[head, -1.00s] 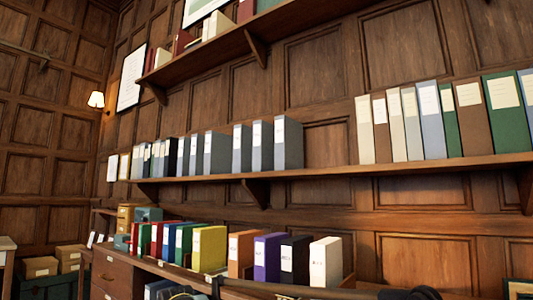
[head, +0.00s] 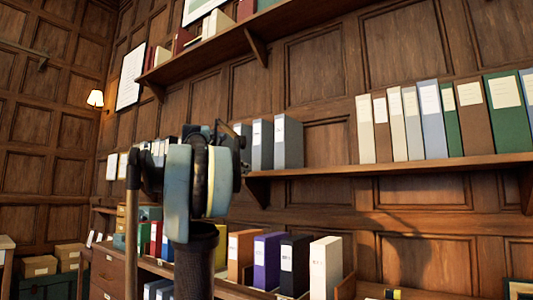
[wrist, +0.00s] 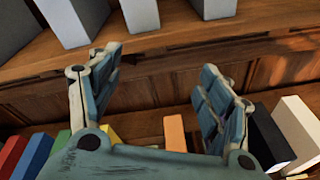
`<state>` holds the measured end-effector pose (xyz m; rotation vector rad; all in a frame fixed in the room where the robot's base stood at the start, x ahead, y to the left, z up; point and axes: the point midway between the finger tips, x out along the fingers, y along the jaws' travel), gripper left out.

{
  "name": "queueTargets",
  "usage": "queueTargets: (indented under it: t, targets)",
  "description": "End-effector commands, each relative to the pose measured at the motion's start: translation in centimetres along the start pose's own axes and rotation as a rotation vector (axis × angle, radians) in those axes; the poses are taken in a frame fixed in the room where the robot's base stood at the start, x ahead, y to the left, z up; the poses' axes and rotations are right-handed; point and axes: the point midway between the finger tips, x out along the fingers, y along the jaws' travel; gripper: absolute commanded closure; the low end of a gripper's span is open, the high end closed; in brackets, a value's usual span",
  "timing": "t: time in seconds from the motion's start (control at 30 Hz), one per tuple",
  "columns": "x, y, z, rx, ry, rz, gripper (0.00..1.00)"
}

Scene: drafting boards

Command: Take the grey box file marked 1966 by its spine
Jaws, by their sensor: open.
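Three grey box files (head: 288,142) stand upright side by side on the middle shelf in the head view, with small labels on their spines. I cannot read which is marked 1966. Grey files also show along the top of the wrist view (wrist: 74,20), cut off by the frame. My gripper (wrist: 160,64) is open and empty in the wrist view, its two blue-green fingers spread wide. The files stand beyond the fingers and higher in that picture, apart from them. In the head view my arm covers the grey files further left on the shelf.
The middle shelf (head: 400,172) also holds beige, brown, green and blue files (head: 430,120) at right. Below, a counter bears coloured files, among them a purple one (head: 268,258) and a white one (head: 325,265). The panelled wall between shelf and counter is bare.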

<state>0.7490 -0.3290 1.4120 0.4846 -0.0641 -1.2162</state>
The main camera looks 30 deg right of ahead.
Motion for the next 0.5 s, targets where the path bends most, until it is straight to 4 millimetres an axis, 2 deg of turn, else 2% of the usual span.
queueTargets:
  t: [0.03,0.1,0.2,0.3,0.5]
  targets:
    - [0.8,1.6,2.2,-0.077,-0.040,0.015,0.28]
    - [1.6,3.4,4.9,-0.183,-0.093,0.032,0.28]
    - [2.3,5.3,7.6,-0.301,-0.150,0.048,0.28]
    - [2.7,6.4,9.2,-0.375,-0.185,0.055,0.28]
    - [4.3,7.1,10.2,-0.417,-0.205,0.058,0.28]
